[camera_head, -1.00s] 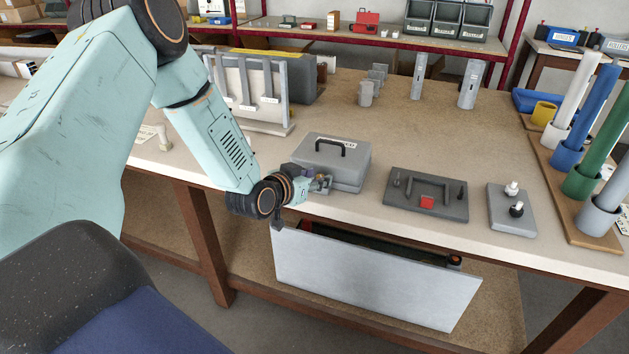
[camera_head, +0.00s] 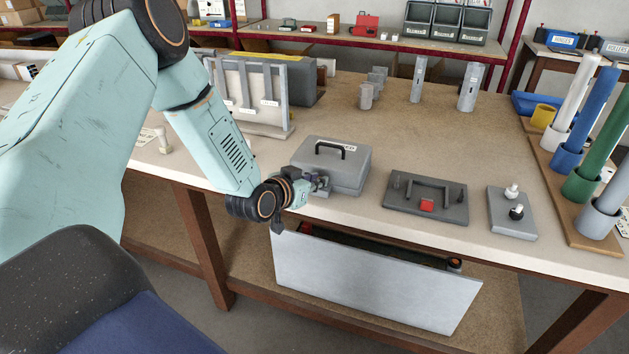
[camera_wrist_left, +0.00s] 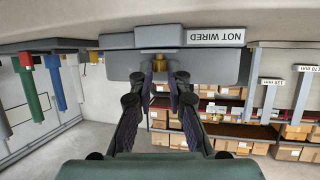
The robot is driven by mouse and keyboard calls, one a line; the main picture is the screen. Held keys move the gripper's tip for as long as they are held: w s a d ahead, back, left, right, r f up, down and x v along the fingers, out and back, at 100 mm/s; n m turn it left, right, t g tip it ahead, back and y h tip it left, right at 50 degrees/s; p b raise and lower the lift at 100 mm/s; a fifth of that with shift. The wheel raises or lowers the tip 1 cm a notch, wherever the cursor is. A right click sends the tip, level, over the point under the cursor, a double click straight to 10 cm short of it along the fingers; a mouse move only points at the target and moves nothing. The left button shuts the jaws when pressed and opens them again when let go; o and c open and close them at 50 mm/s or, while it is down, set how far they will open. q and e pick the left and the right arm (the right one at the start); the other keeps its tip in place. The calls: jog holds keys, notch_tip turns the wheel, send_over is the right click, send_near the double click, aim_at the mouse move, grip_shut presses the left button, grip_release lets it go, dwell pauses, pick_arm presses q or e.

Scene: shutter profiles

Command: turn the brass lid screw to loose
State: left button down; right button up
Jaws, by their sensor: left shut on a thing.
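A grey box (camera_head: 345,168) with a dark handle on its lid stands near the table's front edge. In the left wrist view the box (camera_wrist_left: 215,67) fills the top and bears a "NOT WIRED" label (camera_wrist_left: 215,37). The brass lid screw (camera_wrist_left: 159,63) sits on its near face, between my left fingertips. My left gripper (camera_head: 322,184) is at the box's front left corner, and in the left wrist view the gripper (camera_wrist_left: 160,78) is shut on the screw. The screw is hidden by the gripper in the head view. My right gripper is not in view.
A dark fixture plate (camera_head: 426,213) with a red block and a grey plate (camera_head: 512,225) with two knobs lie to the right. A grey panel (camera_head: 375,283) hangs below the table's front edge. Coloured tubes stand at far right.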

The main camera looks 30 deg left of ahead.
pick_arm(q)
jog(key=shift+d+n+y, duration=0.15)
jog(key=shift+n+y, duration=0.15)
jog(key=shift+y, duration=0.1)
jog(key=shift+d+n+g+y+b, duration=0.2)
jog(key=shift+n+y+b, duration=0.1)
jog(key=shift+n+y, duration=0.3)
jog(key=shift+d+n+g+y+b, duration=0.15)
jog(key=shift+n+y+b, duration=0.15)
jog(key=shift+n+y, duration=0.25)
jog(key=n+y, duration=0.1)
jog(key=n+g+y, duration=0.1)
jog(key=n+y, duration=0.1)
jog(key=shift+w+d+y, duration=0.2)
jog(key=shift+d+y, duration=0.05)
jog(key=shift+d, duration=0.05)
jog(key=shift+w+d+n+g+y+p, duration=0.15)
jog(key=shift+w+n+g+y+p, duration=0.1)
jog(key=shift+n+g+y, duration=0.9)
jog(key=shift+w+d+n+g+y+p, duration=0.1)
jog(key=shift+d+n+g+y+p, duration=0.1)
jog(key=shift+n+g+y, duration=0.95)
jog(key=shift+n, duration=0.35)
jog(key=shift+a, duration=0.1)
jog(key=c, duration=1.3)
grip_release()
